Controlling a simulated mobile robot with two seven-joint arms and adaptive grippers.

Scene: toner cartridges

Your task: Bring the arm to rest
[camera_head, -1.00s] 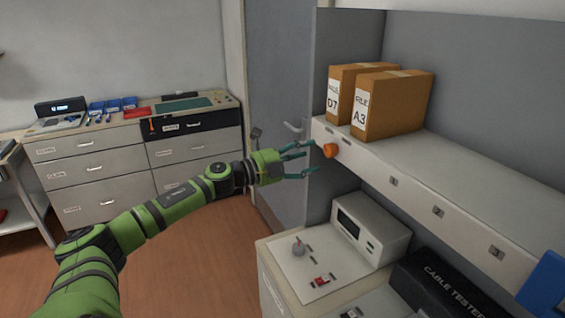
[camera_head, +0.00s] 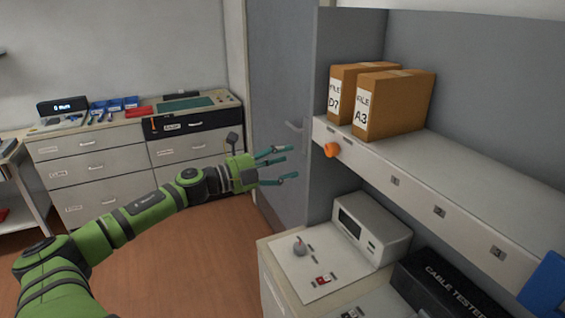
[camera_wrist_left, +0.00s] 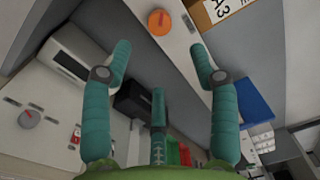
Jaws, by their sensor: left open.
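My left arm is green with dark joints and reaches in from the left in the head view. My left gripper (camera_head: 286,163) is open and empty, with its teal fingers spread in the air in front of the grey door. It is to the left of the shelf and apart from the orange knob (camera_head: 331,149) on the shelf's front edge. In the left wrist view, the gripper's spread fingers (camera_wrist_left: 160,70) hold nothing, and the orange knob (camera_wrist_left: 160,22) shows beyond them. My right gripper is not in view.
A shelf (camera_head: 460,172) at the right carries two file boxes (camera_head: 395,105). Below it are a white instrument (camera_head: 372,228), a control panel (camera_head: 300,268) and a black cable tester box (camera_head: 440,285). Drawer cabinets (camera_head: 95,170) stand at the back left. The floor (camera_head: 190,265) between is clear.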

